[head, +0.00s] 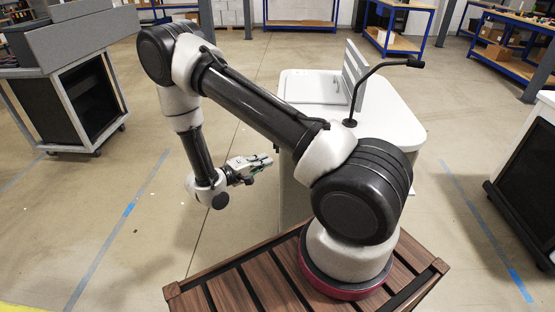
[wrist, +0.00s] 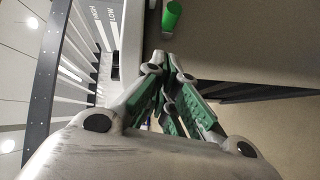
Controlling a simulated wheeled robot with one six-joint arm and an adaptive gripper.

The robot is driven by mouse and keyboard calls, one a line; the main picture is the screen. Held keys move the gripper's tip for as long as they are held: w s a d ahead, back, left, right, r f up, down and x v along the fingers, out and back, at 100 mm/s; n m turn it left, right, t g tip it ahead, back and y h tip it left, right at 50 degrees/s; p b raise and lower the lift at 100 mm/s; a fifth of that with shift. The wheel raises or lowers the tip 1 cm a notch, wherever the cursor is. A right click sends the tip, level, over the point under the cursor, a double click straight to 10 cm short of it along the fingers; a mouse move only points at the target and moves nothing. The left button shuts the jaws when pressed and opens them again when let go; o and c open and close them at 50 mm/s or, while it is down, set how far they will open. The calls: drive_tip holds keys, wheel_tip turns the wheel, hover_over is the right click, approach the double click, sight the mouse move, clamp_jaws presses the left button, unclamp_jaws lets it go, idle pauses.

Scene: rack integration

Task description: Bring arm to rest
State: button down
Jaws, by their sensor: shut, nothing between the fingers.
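My arm (head: 262,115) is folded in the head view: its upper link slopes up to the left and its forearm hangs down. My gripper (head: 268,160) points right, in free air, close to the left side of a white rounded cabinet (head: 390,125). In the wrist view my gripper (wrist: 170,62) shows grey links and green pads drawn together, with nothing between the fingers.
A black gooseneck (head: 370,85) rises from the white cabinet. A grey-topped cart (head: 80,95) stands at left, a dark-fronted cabinet (head: 530,180) at right. Blue shelving tables (head: 400,30) line the back. The floor left of my arm is open. The wrist view shows panels labelled HIGH and LOW (wrist: 105,20).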

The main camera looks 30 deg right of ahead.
drive_tip(key=v, duration=0.5)
